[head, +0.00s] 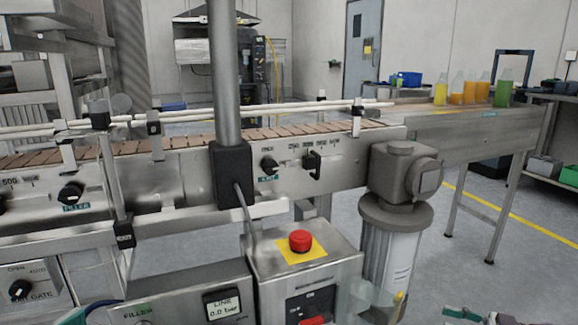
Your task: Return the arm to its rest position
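A small green and dark piece (464,313) is cut off by the bottom edge at the right, and a green piece (72,317) is cut off at the bottom left.
A conveyor (290,130) with a steel frame and guide rails crosses the view. A control box with a red emergency button (301,241) and a filler panel (185,300) stand in front. A grey motor (405,170) is right of them. Bottles (470,92) stand on the far table.

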